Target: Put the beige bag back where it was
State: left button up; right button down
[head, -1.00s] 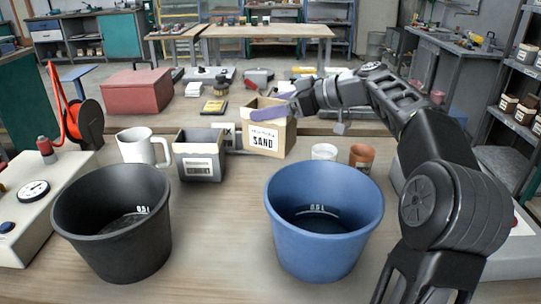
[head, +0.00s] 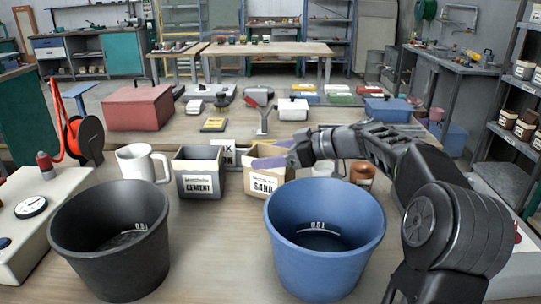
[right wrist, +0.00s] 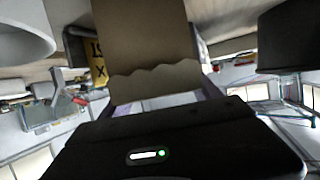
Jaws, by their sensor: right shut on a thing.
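The beige bag (head: 264,184), labelled SAND, stands upright behind the blue bucket (head: 325,250), which hides part of its lower front. It is just right of the grey CEMENT box (head: 199,181). My right gripper (head: 268,157) reaches in from the right at the bag's top and is shut on it, with purple fingers. In the right wrist view the bag (right wrist: 145,35) fills the upper middle, its jagged edge toward the gripper. Whether its base touches the table cannot be told. My left gripper is not in view.
A black bucket (head: 112,245) stands at the front left and a white mug (head: 142,163) left of the CEMENT box. A white cup (head: 323,169) and a brown pot (head: 362,173) stand right of the bag, under my arm. A red toolbox (head: 138,108) is farther back.

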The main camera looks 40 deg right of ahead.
jog(key=shift+f+b, duration=0.15)
jog(key=shift+b, duration=0.15)
jog(key=shift+c, duration=0.7)
grip_release()
jog(key=shift+r+p, duration=0.3)
jog(key=shift+p, duration=0.1)
jog(key=v, duration=1.2)
jog(key=shift+b, duration=0.45)
jog(key=shift+f, duration=0.1)
